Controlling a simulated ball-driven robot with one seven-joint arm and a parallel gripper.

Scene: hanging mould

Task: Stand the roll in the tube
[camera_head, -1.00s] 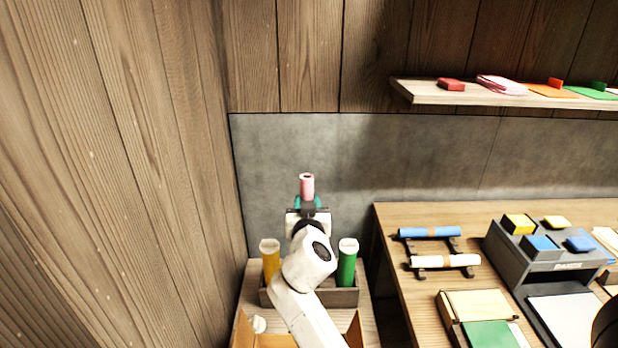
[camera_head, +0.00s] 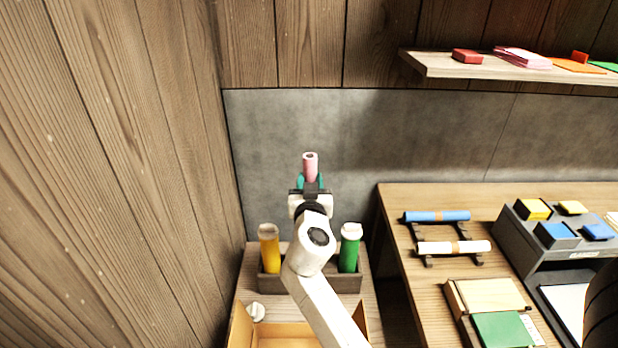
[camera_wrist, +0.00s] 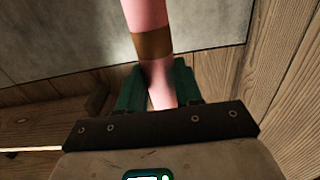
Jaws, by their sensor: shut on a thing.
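A pink roll (camera_head: 310,163) stands upright in my gripper (camera_head: 311,182), above the wooden rack (camera_head: 348,283) on the small table at the left. In the wrist view the pink roll (camera_wrist: 147,14) has a brown band and sits between the green fingers of my gripper (camera_wrist: 160,88). A yellow tube (camera_head: 269,250) stands at the rack's left and a green tube (camera_head: 350,250) at its right, both with pale tops. The middle of the rack is hidden behind my arm, so I cannot tell whether a tube stands there.
An open wooden box (camera_head: 283,334) and a white knob-like thing (camera_head: 256,312) are in front of the rack. A desk at the right bears a blue roll (camera_head: 437,216), a white roll (camera_head: 453,247) and a grey organizer (camera_head: 525,243). A shelf (camera_head: 440,66) hangs above.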

